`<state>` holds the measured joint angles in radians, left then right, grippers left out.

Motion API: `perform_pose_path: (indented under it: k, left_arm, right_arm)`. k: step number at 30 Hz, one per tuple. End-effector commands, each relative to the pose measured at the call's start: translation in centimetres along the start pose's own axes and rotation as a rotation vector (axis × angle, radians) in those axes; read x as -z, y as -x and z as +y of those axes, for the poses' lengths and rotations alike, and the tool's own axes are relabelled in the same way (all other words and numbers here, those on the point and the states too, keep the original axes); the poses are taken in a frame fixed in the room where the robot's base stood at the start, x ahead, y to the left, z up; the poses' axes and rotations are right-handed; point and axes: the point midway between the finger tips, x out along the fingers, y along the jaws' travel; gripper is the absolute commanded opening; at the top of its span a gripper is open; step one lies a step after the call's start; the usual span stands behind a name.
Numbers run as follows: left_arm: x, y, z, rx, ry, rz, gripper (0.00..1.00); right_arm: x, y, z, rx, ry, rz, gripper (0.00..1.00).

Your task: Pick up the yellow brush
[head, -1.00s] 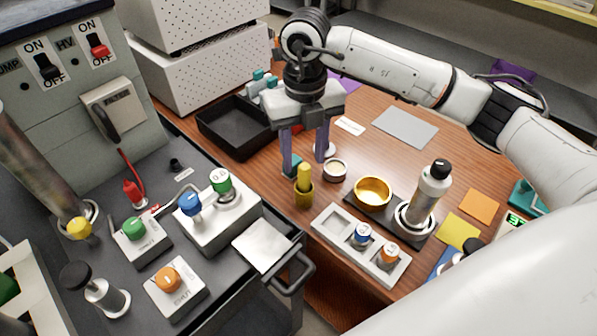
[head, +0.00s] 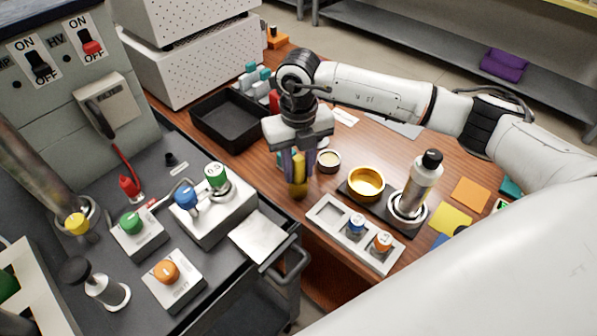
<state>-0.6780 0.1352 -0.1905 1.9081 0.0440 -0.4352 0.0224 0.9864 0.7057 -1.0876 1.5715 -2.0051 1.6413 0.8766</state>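The yellow brush (head: 299,168) stands upright on the wooden table, its lower end in a small dark-yellow holder (head: 298,190). My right gripper (head: 299,178) points down over it, with one finger on each side of the brush. The fingers look closed in against its handle, and the gripper body hides the top of the brush. The brush does not look lifted out of the holder.
A small round cream-topped jar (head: 329,160) stands close right of the gripper. A gold bowl (head: 366,183) and a black-capped bottle (head: 420,180) are further right. A white tray (head: 330,214) with small vials lies in front. A black bin (head: 222,122) is behind left.

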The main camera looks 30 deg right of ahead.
Motion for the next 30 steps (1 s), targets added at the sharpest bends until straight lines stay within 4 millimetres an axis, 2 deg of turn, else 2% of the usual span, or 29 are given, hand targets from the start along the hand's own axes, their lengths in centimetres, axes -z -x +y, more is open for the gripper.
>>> perform_pose_path:
  k: [1,4,5,14,17,24,30]
  left_arm:
    - [0.0,0.0,0.0,0.000,0.000,0.000,0.56]
    - [-0.1,0.0,0.0,0.000,0.000,-0.002,0.56]
    - [-0.1,0.1,0.0,0.000,0.000,-0.002,0.56]
    - [-0.5,0.2,0.1,-0.001,0.002,-0.009,0.56]
    - [-0.6,0.1,0.1,-0.001,0.002,-0.010,0.56]
    - [-0.9,-0.2,0.1,-0.001,0.002,-0.010,0.56]
    - [-1.0,-0.3,0.0,-0.001,0.002,-0.009,0.56]
  right_arm:
    - [0.0,0.0,0.0,0.000,0.000,0.000,0.20]
    - [0.0,0.0,0.0,0.000,0.000,0.000,0.03]
    - [0.0,0.0,0.0,0.000,0.000,0.000,0.00]
    - [-0.1,0.6,0.0,-0.001,-0.001,-0.002,0.00]
    - [-0.2,2.0,0.0,-0.002,0.000,-0.006,0.00]
    - [-0.2,6.9,0.0,-0.001,-0.001,-0.006,0.00]
    - [-0.1,9.5,0.0,0.000,0.000,-0.001,0.00]
